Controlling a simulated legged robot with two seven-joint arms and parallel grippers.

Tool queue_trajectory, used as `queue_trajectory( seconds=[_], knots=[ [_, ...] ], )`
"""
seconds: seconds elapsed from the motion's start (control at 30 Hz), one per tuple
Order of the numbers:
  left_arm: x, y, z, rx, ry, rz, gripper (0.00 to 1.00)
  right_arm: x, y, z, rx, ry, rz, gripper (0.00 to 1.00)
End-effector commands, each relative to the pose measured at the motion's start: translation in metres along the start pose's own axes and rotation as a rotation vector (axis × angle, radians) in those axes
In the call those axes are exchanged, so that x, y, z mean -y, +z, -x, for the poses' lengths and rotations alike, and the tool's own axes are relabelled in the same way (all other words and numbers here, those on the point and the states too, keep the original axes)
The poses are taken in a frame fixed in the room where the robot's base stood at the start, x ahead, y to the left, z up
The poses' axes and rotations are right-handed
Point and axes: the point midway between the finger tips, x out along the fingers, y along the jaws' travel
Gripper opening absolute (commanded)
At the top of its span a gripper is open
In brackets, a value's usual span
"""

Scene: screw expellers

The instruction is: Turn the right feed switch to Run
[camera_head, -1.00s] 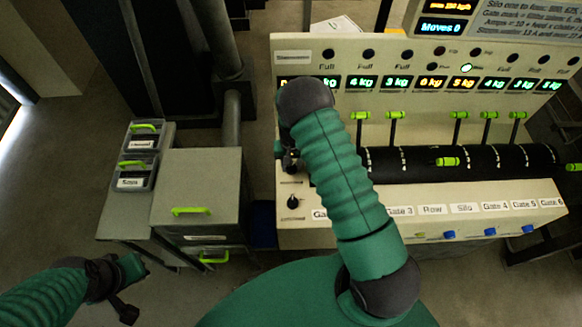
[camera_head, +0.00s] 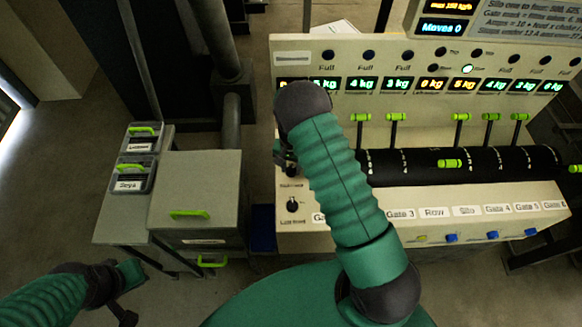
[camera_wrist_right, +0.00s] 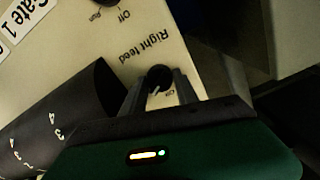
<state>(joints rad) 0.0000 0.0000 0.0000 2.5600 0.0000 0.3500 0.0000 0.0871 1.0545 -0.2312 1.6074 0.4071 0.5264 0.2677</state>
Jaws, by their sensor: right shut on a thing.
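The right feed switch is a dark round knob (camera_wrist_right: 160,78) beside the "Right feed" label (camera_wrist_right: 143,50) in the right wrist view. My right gripper (camera_wrist_right: 163,88) is shut on it, one finger on each side. In the head view my right gripper (camera_head: 287,160) is at the panel's left end, largely hidden by my arm. My left gripper (camera_head: 128,285) is at lower left, away from the panel, and its fingers are unclear.
Another dark knob (camera_head: 292,205) sits on the cream panel (camera_head: 340,240) below my right gripper. A black roller (camera_head: 430,166) with green-topped levers runs to the right. A grey cabinet (camera_head: 195,195) and small bins (camera_head: 135,173) stand at left.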

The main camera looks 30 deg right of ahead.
Motion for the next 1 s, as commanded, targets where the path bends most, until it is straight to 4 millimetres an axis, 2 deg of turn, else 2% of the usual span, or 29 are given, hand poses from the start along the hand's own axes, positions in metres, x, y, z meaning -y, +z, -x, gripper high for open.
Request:
queue_trajectory(
  seconds=[0.07,0.1,0.23,0.53,0.67,0.77,1.0],
  knots=[
    [0.0,0.0,0.0,0.0,0.0,0.0,0.0,0.001,0.0,0.001,-0.001,-0.002,-0.001,0.0],
    [0.0,0.0,0.0,0.0,0.0,0.0,0.0,0.001,0.0,0.001,-0.001,-0.002,-0.001,0.4],
    [0.0,0.0,0.0,0.0,0.0,0.0,0.0,0.001,0.0,0.0,0.0,-0.001,-0.001,0.57],
    [0.0,0.0,0.0,0.0,0.0,0.0,0.0,0.0,0.0,0.001,0.0,-0.001,0.0,0.57],
    [0.0,0.001,-0.004,0.0,0.0,0.0,0.0,0.001,-0.001,0.012,-0.001,-0.002,0.0,0.57],
    [0.0,0.002,-0.01,0.0,0.0,0.0,0.0,0.001,-0.001,0.033,-0.003,-0.004,0.0,0.57],
    [0.0,0.006,-0.024,0.0,0.0,0.0,0.0,0.002,-0.002,0.104,-0.005,-0.005,0.001,0.57]
  ],
)
